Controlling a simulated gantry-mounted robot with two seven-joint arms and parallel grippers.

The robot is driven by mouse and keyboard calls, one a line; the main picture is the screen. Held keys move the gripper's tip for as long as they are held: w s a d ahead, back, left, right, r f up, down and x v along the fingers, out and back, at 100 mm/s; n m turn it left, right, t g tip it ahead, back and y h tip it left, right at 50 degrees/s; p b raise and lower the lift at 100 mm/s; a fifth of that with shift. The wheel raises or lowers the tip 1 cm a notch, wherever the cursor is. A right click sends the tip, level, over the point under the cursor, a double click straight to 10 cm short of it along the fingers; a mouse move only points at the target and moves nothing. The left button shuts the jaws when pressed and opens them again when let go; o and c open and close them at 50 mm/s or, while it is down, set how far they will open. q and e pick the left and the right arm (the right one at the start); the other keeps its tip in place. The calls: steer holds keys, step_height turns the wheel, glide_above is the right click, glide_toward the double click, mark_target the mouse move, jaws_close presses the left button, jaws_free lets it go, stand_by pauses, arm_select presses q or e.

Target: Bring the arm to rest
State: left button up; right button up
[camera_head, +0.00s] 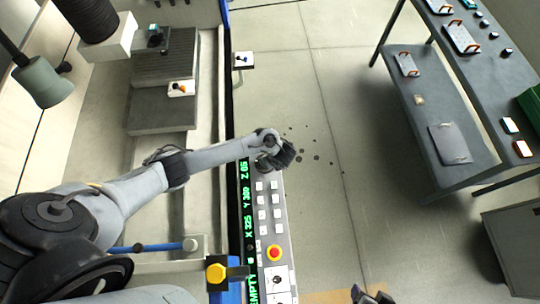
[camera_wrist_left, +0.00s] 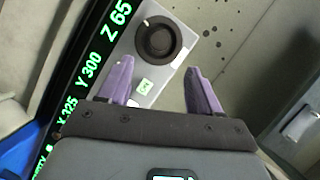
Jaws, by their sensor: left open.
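My left arm (camera_head: 130,193) reaches in from the left of the head view, stretched across the machine. My left gripper (camera_head: 285,156) hangs over the far end of the control panel (camera_head: 280,236). In the left wrist view its two purple fingers stand apart with nothing between them, so the left gripper (camera_wrist_left: 159,72) is open and empty. A black round knob (camera_wrist_left: 158,38) on the panel shows beyond the fingers; I cannot tell the height above it. A dark tip at the bottom edge of the head view seems to be my right gripper (camera_head: 371,296), mostly cut off.
The panel carries a green readout (camera_head: 246,210), pale buttons and a red emergency button (camera_head: 274,253). A yellow knob (camera_head: 215,273) is at its near left. A grey two-level bench (camera_head: 415,120) with plates stands right. Open floor (camera_head: 330,90) lies between, with dark spots.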

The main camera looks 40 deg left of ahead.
arm_select(q)
steer(key=s+d+f+g, duration=0.1)
steer(key=s+d+f, duration=0.1)
steer(key=s, duration=0.3)
steer(key=s+d+f+h, duration=0.1)
steer(key=s+d+f, duration=0.1)
steer(key=s, duration=0.3)
steer(key=s+d+f+g, duration=0.1)
steer(key=s+f, duration=0.2)
steer(key=s, duration=0.3)
steer(key=shift+s+d+f+g+p, duration=0.1)
steer(key=shift+d+f+g+p, duration=0.2)
steer(key=shift+d+f, duration=0.1)
steer(key=s+d+r+n+h, duration=0.3)
steer(key=s+d+r+n, duration=0.15)
steer(key=s+d, duration=0.35)
steer(key=w+a+r+n+t, duration=0.2)
steer(key=a+r+n, duration=0.2)
steer(key=r+n, duration=0.3)
steer(key=w+a+r+n+t, duration=0.2)
steer(key=a+r+n, duration=0.3)
steer(key=r, duration=1.1)
steer(key=n+p, duration=0.1)
steer(key=n, duration=0.2)
steer(key=shift+r+t, duration=0.3)
steer(key=shift+r, duration=0.05)
